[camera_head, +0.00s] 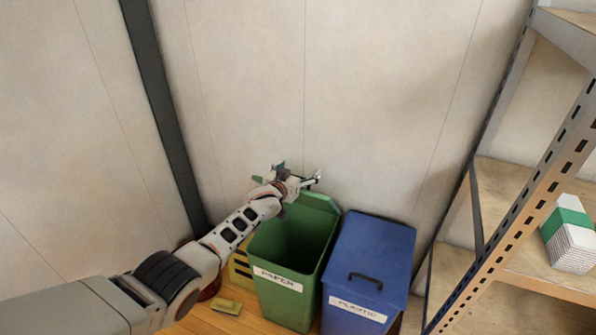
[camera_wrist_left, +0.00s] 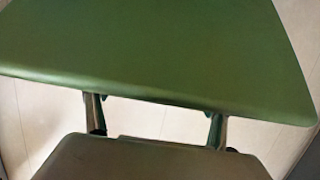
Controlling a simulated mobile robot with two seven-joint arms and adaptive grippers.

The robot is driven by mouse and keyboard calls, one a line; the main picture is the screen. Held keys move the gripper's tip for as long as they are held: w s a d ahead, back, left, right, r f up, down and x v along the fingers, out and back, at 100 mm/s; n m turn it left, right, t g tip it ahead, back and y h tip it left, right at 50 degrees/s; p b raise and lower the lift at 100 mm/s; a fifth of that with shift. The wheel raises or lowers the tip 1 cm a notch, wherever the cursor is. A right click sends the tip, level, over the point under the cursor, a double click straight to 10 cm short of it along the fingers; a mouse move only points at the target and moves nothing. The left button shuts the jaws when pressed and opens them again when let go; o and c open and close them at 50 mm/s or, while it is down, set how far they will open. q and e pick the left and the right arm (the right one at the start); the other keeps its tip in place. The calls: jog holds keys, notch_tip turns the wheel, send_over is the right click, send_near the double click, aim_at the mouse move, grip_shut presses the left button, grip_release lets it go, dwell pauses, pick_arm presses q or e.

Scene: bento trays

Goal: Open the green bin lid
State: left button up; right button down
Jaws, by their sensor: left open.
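The green bin (camera_head: 285,285), labelled PAPER, stands on the floor by the wall. Its top is open and its dark inside shows. The green lid (camera_head: 322,203) is raised at the back of the bin, near the wall, and partly hidden by my arm. My left gripper (camera_head: 298,173) is above the back of the bin, at the lid, with its fingers spread and nothing between them. In the left wrist view the green lid (camera_wrist_left: 165,45) fills the upper part, just beyond the finger tips; I cannot tell whether they touch it. My right gripper is not in view.
A blue bin (camera_head: 366,255) labelled PLASTIC, lid shut, stands close to the right. A metal shelf rack (camera_head: 515,215) holds a white and green pack (camera_head: 570,240). A yellow item (camera_head: 226,306) lies on the floor at left. A dark post (camera_head: 162,110) runs up the wall.

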aim_at(303, 192)
pick_arm(q)
jog(key=shift+a, duration=0.1)
jog(key=shift+s+a+r, duration=0.1)
jog(key=shift+s+a, duration=0.15)
jog(key=shift+s, duration=0.2)
jog(key=shift+s+r, duration=0.15)
jog(key=shift+s, duration=0.5)
jog(key=v, duration=0.9)
jog(key=shift+s, duration=0.3)
jog(key=shift+a, duration=0.1)
